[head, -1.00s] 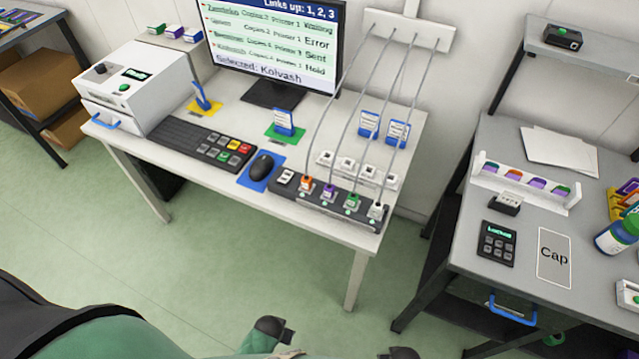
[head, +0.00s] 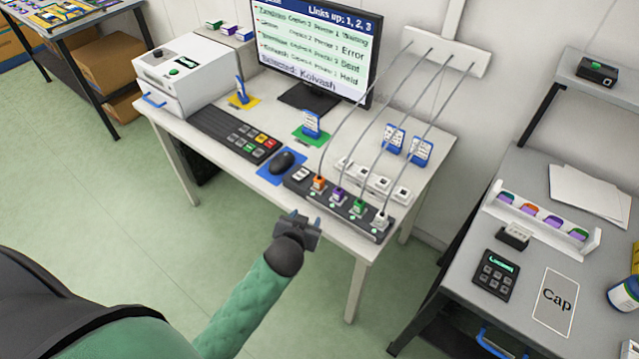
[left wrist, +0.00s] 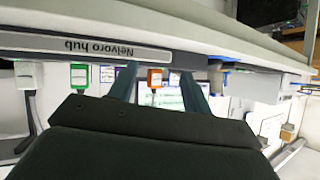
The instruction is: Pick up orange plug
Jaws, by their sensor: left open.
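The orange plug (head: 319,183) sits upright in the black hub (head: 362,224) on the white desk, with a grey cable rising from it. Purple (head: 338,194), green (head: 358,207) and white (head: 381,218) plugs stand in a row to its right. My left gripper (head: 300,220) is open and empty, in front of the desk's front edge and nearer me than the hub. In the left wrist view, which is upside down, the orange plug (left wrist: 154,78) shows between the two dark fingers, apart from them. My right gripper is in neither current view.
The mouse (head: 283,162) on its blue pad and the keyboard (head: 236,139) lie left of the hub. White sockets (head: 381,184) stand behind it. Cables run up to a white wall strip (head: 433,52). Open floor lies before the desk.

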